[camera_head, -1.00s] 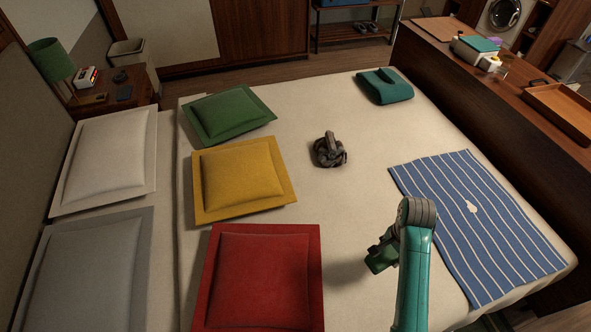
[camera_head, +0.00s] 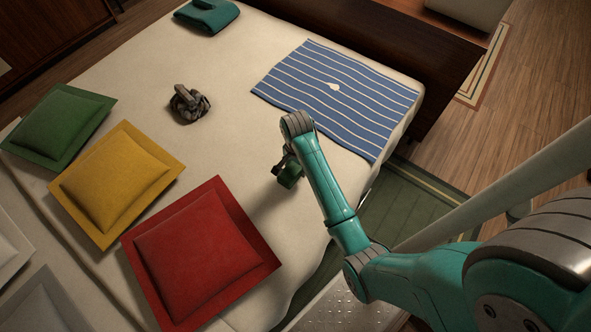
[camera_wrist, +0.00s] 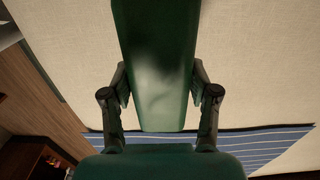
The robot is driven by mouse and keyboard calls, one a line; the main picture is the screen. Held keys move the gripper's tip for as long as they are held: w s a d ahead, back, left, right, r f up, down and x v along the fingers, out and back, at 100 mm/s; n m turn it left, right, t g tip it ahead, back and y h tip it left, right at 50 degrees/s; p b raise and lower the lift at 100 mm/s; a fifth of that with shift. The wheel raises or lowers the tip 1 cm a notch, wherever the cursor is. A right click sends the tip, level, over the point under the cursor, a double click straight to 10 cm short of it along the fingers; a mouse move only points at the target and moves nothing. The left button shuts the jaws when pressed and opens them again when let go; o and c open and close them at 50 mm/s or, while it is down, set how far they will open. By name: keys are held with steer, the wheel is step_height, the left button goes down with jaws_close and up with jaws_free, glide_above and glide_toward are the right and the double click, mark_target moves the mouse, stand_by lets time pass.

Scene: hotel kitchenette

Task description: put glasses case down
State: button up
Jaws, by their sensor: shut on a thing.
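The glasses case is dark green and smooth. In the wrist view the glasses case (camera_wrist: 155,65) lies lengthwise between the two fingers of my gripper (camera_wrist: 160,100), which press on its sides. In the head view my gripper (camera_head: 284,166) hangs over the near side of the bed (camera_head: 235,95), and the green case (camera_head: 289,176) shows below my arm. A shadow falls on the sheet to the left of it. Whether the case touches the sheet is hard to tell; it looks held above it.
A red pillow (camera_head: 200,255), a yellow pillow (camera_head: 115,180) and a green pillow (camera_head: 55,125) lie to the left. A dark tangled object (camera_head: 188,103) and a folded teal cloth (camera_head: 207,15) lie farther back. A blue striped cloth (camera_head: 335,90) covers the right side. Bare sheet lies between them.

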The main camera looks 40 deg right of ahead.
mark_target(296, 172)
steer(key=shift+f, duration=1.75)
steer(key=shift+f, duration=0.15)
steer(key=o, duration=1.2)
